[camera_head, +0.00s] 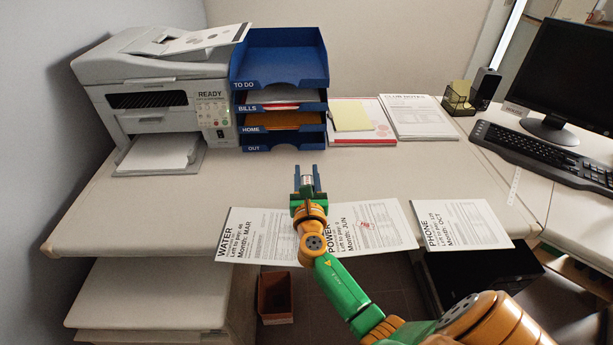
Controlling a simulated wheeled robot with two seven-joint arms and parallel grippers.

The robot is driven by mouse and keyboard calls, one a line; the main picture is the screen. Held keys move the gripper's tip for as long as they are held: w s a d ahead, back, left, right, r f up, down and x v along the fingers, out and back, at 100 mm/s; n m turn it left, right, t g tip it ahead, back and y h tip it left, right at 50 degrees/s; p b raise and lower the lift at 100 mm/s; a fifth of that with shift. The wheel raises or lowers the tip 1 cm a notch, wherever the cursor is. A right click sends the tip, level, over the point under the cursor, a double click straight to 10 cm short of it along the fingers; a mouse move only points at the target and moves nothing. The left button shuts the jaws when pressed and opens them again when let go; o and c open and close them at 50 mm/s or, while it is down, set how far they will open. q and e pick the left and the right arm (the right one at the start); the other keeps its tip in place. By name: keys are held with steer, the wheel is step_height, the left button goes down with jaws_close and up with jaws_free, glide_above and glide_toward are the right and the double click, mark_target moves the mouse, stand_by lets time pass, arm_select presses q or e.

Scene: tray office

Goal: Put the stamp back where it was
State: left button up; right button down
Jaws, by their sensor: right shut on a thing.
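My right gripper (306,171) reaches in from the lower right and is above the middle of the desk, in front of the blue tray stack. It is shut on a small greyish thing, the stamp (307,182), mostly hidden between the blue fingers. I cannot tell its height above the desk. The POWER sheet (385,236) lies near the front edge, partly behind my arm, with a red mark on it. The WATER sheet (262,222) lies to its left and the PHONE sheet (462,222) to its right, with no red mark seen. My left gripper is out of view.
The blue tray stack (280,82) with labelled levels stands at the back, beside a printer (155,90). Papers with a yellow pad (352,115) lie right of it. A yellow note holder (458,98), keyboard (540,152) and monitor (565,75) are at right. The desk's middle is clear.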

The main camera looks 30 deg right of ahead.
steer(key=shift+f, duration=0.15)
steer(key=c, duration=0.5)
jaws_free()
